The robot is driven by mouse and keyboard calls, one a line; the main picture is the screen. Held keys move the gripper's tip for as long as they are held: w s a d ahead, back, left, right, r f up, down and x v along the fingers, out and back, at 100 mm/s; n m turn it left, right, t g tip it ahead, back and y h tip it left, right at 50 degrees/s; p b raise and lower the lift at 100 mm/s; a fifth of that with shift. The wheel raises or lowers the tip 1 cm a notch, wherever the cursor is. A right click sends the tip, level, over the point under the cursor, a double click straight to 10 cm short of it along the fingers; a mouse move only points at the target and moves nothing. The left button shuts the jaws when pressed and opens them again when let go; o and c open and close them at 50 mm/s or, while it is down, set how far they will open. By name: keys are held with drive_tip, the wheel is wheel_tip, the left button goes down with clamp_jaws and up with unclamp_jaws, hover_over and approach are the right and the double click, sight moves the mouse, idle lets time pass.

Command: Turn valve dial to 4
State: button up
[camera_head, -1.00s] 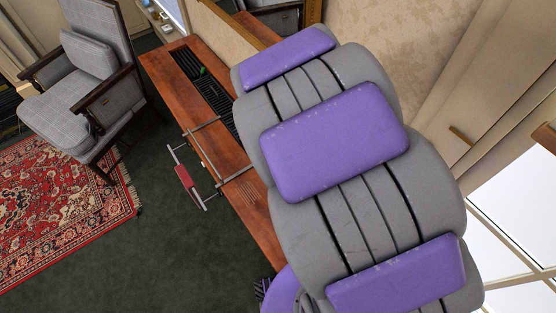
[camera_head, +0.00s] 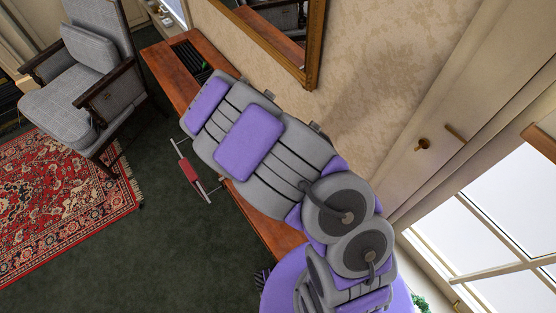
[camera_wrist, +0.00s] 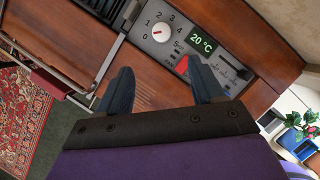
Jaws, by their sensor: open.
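In the wrist view a round white valve dial (camera_wrist: 160,32) with a small red mark sits on a grey panel, with numbers around it. The 4 (camera_wrist: 180,29) is on its right side. The mark is too small to tell its exact setting. My gripper (camera_wrist: 159,64) is open, its two dark fingers spread and empty. In the picture its tips lie below the dial, apart from it. In the head view my arm hides the dial and the gripper.
A green "20 °C" display (camera_wrist: 202,42), a red part (camera_wrist: 182,66) and a slider (camera_wrist: 231,64) lie right of the dial. The wooden console (camera_head: 160,62) has a metal rail with a red grip (camera_head: 190,172). An armchair (camera_head: 85,85) stands left. A plant (camera_wrist: 300,126) is at right.

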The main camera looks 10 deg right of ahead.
drive_tip(key=b+x, duration=0.2)
drive_tip(key=x, duration=0.5)
drive_tip(key=b+x, duration=0.2)
drive_tip(key=x, duration=0.5)
drive_tip(key=shift+d+f+b, duration=0.25)
drive_tip(key=shift+b, duration=0.1)
drive_tip(key=shift+w+a+f, duration=0.1)
drive_tip(key=shift+w+f, duration=0.25)
drive_tip(key=shift+f, duration=0.25)
